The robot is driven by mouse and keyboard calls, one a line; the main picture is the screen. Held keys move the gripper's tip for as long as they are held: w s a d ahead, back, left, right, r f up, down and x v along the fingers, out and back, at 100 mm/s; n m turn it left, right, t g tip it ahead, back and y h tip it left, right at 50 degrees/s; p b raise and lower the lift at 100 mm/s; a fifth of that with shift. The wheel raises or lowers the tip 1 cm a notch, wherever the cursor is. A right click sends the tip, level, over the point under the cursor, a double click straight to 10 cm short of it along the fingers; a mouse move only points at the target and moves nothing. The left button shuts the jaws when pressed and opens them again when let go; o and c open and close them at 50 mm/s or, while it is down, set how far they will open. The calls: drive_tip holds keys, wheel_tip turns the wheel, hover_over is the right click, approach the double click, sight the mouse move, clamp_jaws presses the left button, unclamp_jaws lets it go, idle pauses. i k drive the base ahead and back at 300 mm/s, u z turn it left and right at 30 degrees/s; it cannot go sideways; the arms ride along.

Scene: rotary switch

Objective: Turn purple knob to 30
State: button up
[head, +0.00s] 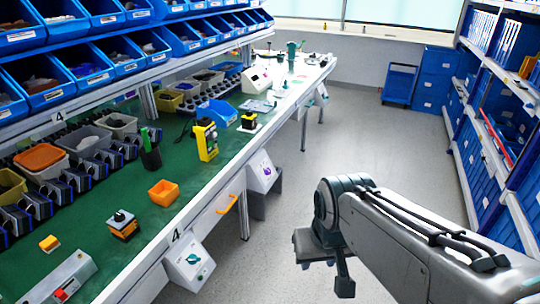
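A small purple knob (267,170) sits on the sloped front of a white box (258,178) fixed to the bench's aisle side. The knob is small here, and I cannot read its scale or pointer. My gripper (325,268) hangs in the aisle, right of the box and nearer to me, clear of the knob. Its dark fingers point down and are seen from behind and above. I cannot tell whether they are open or shut. Nothing is visible in the gripper.
Another white box with a teal knob (193,259) is on the bench side, nearer. Blue shelving (505,150) lines the right. The aisle floor (370,140) between is clear.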

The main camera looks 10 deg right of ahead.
sight(267, 170)
drive_tip(key=z, duration=0.25)
drive_tip(key=i, duration=1.75)
drive_tip(key=z, duration=0.2)
